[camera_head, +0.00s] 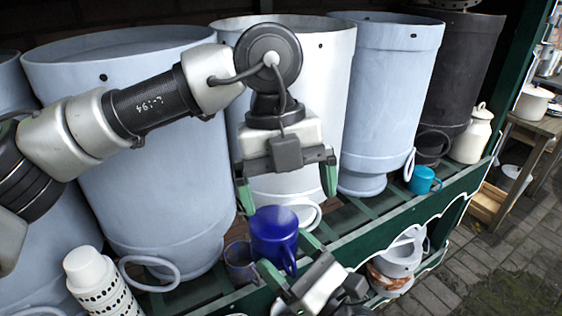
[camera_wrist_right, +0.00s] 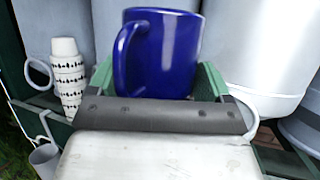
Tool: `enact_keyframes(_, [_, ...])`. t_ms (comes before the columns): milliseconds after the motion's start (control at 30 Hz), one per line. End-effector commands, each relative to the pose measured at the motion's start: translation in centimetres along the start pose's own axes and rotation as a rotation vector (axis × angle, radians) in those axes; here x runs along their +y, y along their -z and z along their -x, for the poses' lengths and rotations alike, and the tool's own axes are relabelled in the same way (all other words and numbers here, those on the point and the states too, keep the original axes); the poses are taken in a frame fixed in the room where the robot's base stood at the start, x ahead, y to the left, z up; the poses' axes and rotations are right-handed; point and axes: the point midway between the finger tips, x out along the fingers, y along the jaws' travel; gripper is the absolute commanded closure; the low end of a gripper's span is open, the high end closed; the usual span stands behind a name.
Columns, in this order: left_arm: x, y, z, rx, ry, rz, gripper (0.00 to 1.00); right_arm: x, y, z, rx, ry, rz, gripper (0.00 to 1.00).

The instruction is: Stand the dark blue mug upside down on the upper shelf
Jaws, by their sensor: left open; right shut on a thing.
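The dark blue mug (camera_head: 274,230) shows at the lower middle of the head view, above the green shelf's slats. Its upper face looks like a smooth, closed blue disc, but I cannot be sure which end is up. In the right wrist view the mug (camera_wrist_right: 168,55) stands between the green fingers, its handle to the left. My right gripper (camera_head: 289,258) is shut on the mug; the wrist view shows this gripper (camera_wrist_right: 157,82) too. My left gripper (camera_head: 287,190) is open and empty, just above the mug. The upper shelf (camera_head: 370,228) is green and slatted with a scalloped edge.
Large pale churns (camera_head: 135,150) line the shelf's back. A greyish-blue mug (camera_head: 240,264) stands just left of the dark blue one. A stack of white patterned cups (camera_head: 100,285) is at left, a teal mug (camera_head: 422,180) at right. White vessels (camera_head: 402,258) sit lower down.

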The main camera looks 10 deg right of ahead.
Motion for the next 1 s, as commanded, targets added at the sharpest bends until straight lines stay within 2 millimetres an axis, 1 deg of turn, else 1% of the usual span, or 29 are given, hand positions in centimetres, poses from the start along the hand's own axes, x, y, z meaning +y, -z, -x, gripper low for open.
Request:
enact_keyframes(33, [-0.1, -0.5, 0.8, -0.064, -0.035, 0.056, 0.0, 0.0, 0.0, 0.0, -0.001, 0.0, 0.0, 0.48])
enact_keyframes(167, [0.1, -1.5, 2.2, -0.174, -0.088, 0.173, 0.0, 0.0, 0.0, 0.0, -0.001, 0.0, 0.0, 0.48])
enact_keyframes(267, [0.2, -1.9, 2.4, -0.211, -0.103, 0.213, 0.0, 0.0, 0.0, 0.0, -0.001, 0.0, 0.0, 0.48])
enact_keyframes(333, [0.3, -2.0, 2.1, -0.218, -0.107, 0.223, 0.0, 0.0, 0.0, 0.0, -0.001, 0.0, 0.0, 0.48])
enact_keyframes(467, [0.5, -2.4, 0.4, -0.215, -0.108, 0.222, 0.0, 0.0, 0.0, 0.0, -0.001, 0.0, 0.0, 0.48])
enact_keyframes(800, [1.3, -3.6, -5.9, -0.213, -0.106, 0.22, 0.0, 0.0, 0.0, 0.0, -0.001, 0.0, 0.0, 0.48])
enact_keyframes(1000, [1.6, -4.1, -8.3, -0.213, -0.105, 0.219, 0.0, 0.0, -0.2, -0.1, -0.005, 0.001, 0.0, 0.48])
